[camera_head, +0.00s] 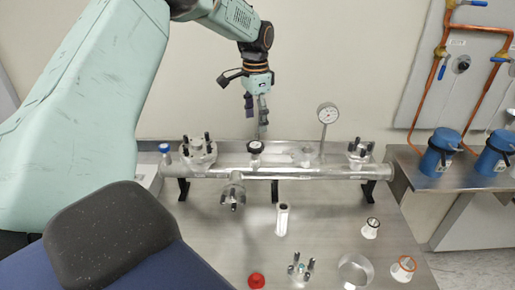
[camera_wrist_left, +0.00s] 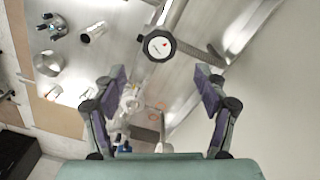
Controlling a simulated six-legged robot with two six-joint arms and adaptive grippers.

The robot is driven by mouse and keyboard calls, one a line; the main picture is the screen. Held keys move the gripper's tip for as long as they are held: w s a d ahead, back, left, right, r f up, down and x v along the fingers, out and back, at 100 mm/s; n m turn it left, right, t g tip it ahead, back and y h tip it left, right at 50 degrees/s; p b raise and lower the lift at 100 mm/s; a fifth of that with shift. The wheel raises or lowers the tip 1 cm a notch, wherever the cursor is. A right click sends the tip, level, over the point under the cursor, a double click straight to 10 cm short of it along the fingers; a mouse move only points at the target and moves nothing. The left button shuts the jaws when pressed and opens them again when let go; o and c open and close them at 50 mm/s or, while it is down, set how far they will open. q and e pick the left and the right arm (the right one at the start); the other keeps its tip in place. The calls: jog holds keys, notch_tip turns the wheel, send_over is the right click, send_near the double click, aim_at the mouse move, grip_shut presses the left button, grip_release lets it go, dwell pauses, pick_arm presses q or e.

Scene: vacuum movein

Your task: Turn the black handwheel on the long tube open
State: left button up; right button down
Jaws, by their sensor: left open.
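The long metal tube (camera_head: 300,172) lies horizontally on black supports across the steel table. The black handwheel (camera_head: 255,147) sits on top of it, left of the middle. In the left wrist view the handwheel (camera_wrist_left: 159,45) shows face-on, with a black rim and a white centre with a red mark. My left gripper (camera_head: 256,116) hangs above the tube close to the handwheel, fingers down. In the left wrist view my gripper (camera_wrist_left: 160,72) is open and empty, and the handwheel appears just beyond and between the fingertips, apart from both. My right gripper is not in view.
A pressure gauge (camera_head: 328,113) stands up from the tube to the right. Bolted flanges (camera_head: 198,150) and a blue-capped fitting (camera_head: 164,149) are at the left. A red cap (camera_head: 256,281), a metal ring (camera_head: 355,272) and small fittings lie in front on the table.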

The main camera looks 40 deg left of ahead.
aim_at(255, 145)
pick_arm(q)
jog(key=shift+s+f, duration=0.2)
jog(key=shift+s, duration=0.2)
jog(key=f, duration=0.6)
jog(key=shift+w+a+f, duration=0.1)
jog(key=shift+w+f, duration=0.1)
jog(key=shift+w, duration=0.2)
jog(key=shift+f, duration=0.3)
jog(key=shift+s+f, duration=0.15)
jog(key=shift+s, duration=0.15)
jog(key=shift+w+f, duration=0.15)
jog(key=shift+w, duration=0.1)
jog(key=c, duration=0.4)
jog(key=shift+s, duration=0.1)
jog(key=shift+c, duration=1.4)
jog(key=c, duration=0.5)
